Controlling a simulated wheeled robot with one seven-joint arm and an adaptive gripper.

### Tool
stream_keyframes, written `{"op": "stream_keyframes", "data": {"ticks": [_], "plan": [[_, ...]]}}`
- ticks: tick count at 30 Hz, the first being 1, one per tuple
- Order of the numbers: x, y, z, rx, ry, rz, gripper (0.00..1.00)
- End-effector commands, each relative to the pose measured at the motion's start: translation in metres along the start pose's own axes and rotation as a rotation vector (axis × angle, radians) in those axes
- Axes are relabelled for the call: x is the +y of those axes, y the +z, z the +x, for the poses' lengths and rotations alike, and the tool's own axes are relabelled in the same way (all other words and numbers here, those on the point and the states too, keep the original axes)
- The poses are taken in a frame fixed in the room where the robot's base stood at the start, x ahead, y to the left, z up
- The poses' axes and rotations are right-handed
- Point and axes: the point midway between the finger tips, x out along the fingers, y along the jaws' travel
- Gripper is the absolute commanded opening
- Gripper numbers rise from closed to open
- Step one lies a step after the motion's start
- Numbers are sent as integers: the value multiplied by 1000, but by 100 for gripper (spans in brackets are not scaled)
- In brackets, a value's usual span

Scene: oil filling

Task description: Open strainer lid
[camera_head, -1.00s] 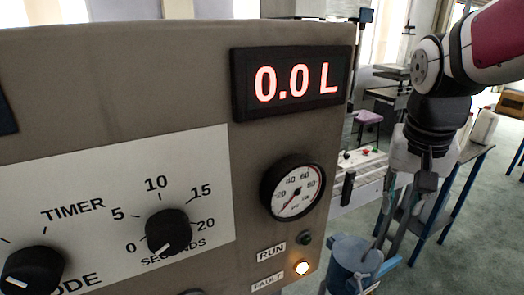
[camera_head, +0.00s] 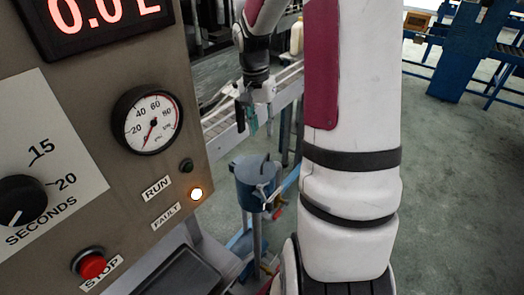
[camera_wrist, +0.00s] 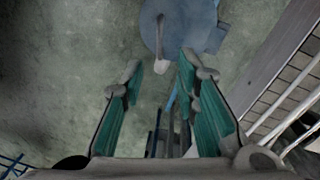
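The blue cylindrical strainer (camera_head: 256,190) stands low beside the control panel in the head view, with a blue lid on top. The lid (camera_wrist: 190,28) also shows at the top of the wrist view, with a grey handle (camera_wrist: 160,45) ending in a paler tip. The lid appears shut. My gripper (camera_head: 249,122) hangs above the strainer, apart from it, pointing down. In the wrist view my gripper (camera_wrist: 162,72) has its two teal-padded fingers spread with nothing between them. The handle's pale tip appears just beyond the fingertips.
The control panel (camera_head: 105,175) with gauge, knob and red stop button stands at the left. A conveyor (camera_head: 225,125) runs behind the strainer, and its rail (camera_wrist: 280,85) is at right in the wrist view. Open floor lies right.

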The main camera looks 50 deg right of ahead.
Motion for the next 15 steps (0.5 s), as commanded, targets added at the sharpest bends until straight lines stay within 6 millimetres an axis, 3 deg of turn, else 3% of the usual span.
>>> {"op": "stream_keyframes", "data": {"ticks": [9,15], "plan": [[1,2,63,-5,2,-2,28],[1,1,89,-2,1,-3,28]]}}
